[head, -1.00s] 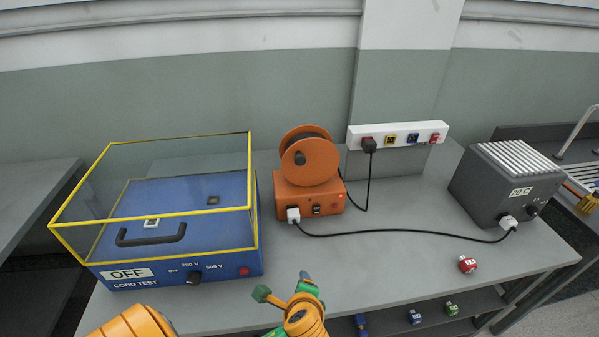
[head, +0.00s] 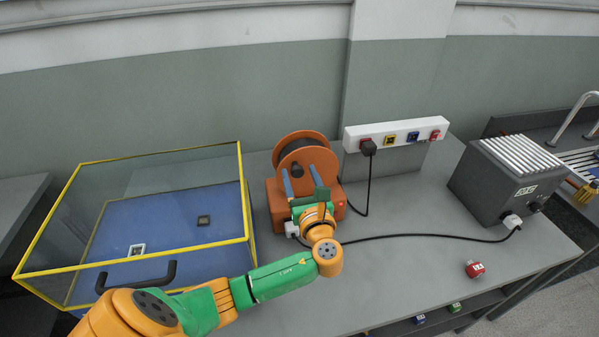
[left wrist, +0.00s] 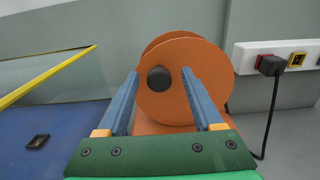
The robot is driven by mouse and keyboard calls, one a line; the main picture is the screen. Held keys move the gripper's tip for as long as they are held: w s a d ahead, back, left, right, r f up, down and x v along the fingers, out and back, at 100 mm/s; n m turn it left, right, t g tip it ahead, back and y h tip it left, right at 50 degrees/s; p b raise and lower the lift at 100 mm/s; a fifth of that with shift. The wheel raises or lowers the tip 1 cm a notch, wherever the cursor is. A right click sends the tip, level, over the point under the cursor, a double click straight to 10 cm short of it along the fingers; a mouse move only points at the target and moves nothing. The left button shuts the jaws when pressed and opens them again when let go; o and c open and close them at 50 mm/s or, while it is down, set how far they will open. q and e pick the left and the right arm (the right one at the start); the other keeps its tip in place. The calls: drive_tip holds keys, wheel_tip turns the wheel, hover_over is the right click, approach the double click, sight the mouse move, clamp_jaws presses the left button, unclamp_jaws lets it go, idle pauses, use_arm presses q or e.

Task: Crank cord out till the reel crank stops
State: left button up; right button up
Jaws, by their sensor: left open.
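The orange cord reel (head: 305,152) stands on its orange base box (head: 275,207) at the middle of the bench. Its dark crank knob sticks out of the front disc and shows in the left wrist view (left wrist: 159,78). My left gripper (head: 304,180) is in front of the reel, open and empty. In the left wrist view its blue fingers (left wrist: 160,88) stand on either side of the knob, with clear gaps; I cannot tell whether the tips reach as deep as the knob. The gripper hides much of the base's front. My right gripper is not in view.
A yellow-framed clear cover (head: 243,190) over a blue tester is on the left. A white socket strip (head: 397,132) with a black plug is behind right. A black cord runs to a dark grey box (head: 507,185). A red plug-like piece (head: 475,269) lies at front right.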

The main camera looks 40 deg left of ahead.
use_arm(q)
drive_tip(key=shift+w+a+f, duration=0.2)
drive_tip(key=shift+w+a, duration=0.05)
drive_tip(key=shift+a, duration=0.2)
drive_tip(key=shift+c, duration=0.2)
drive_tip(key=shift+d, duration=0.1)
clamp_jaws()
drive_tip(key=shift+s, duration=0.1)
idle(0.7)
